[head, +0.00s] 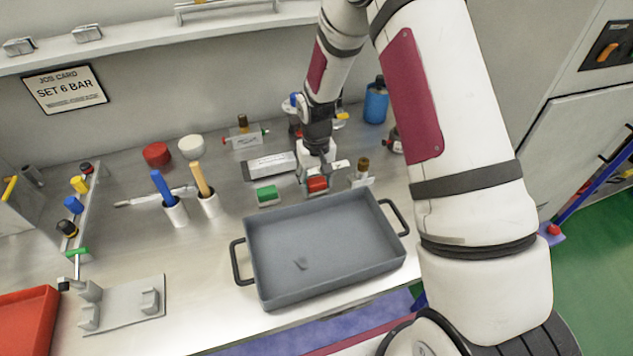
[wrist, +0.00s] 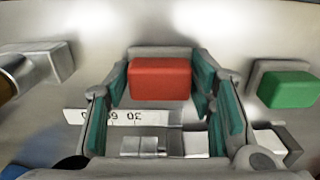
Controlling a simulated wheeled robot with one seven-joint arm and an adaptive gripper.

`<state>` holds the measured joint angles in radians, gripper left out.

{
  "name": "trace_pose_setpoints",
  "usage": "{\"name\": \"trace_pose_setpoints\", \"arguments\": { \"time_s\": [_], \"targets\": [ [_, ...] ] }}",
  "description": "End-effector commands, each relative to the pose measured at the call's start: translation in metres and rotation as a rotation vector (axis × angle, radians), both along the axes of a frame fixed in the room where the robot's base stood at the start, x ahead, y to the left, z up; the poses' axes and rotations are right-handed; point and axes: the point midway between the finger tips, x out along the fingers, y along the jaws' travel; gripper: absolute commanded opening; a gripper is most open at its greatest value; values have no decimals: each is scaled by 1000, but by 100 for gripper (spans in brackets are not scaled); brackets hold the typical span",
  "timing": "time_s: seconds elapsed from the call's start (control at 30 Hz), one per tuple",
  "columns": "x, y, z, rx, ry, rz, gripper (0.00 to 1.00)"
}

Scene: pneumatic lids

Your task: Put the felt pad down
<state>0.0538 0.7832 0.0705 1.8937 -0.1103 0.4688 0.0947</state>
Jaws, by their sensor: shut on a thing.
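My gripper (head: 317,178) is low over the bench, just behind the grey tray, with its fingers on both sides of a red block (head: 317,185). In the wrist view the red block (wrist: 160,78) sits between the teal finger pads (wrist: 165,100), in front of a pale grey part. It looks like the felt pad, but its material cannot be told. I cannot tell whether it touches the bench. A similar green block (head: 267,194) on a pale base stands to its left, and it shows at the right of the wrist view (wrist: 287,88).
A brass-topped fitting (head: 362,172) is close on the right. White cups with blue and yellow handles (head: 208,202) stand left.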

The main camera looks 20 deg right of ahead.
Motion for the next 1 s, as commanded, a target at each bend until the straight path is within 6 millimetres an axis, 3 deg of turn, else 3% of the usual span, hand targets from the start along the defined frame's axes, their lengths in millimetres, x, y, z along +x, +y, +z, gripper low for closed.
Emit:
{"name": "trace_pose_setpoints", "arguments": {
  "time_s": [0.17, 0.2, 0.27, 0.67, 0.87, 1.0],
  "targets": [
    [0, 0, -3, 0, 1, 0, 19],
    [0, 0, -3, 0, 1, 0, 56],
    [0, 0, -3, 0, 1, 0, 69],
    [0, 0, 2, 0, -1, 0, 69],
    [1, 0, 30, 0, -3, 0, 69],
    [2, 0, 60, 0, -5, 0, 69]
  ]
}}
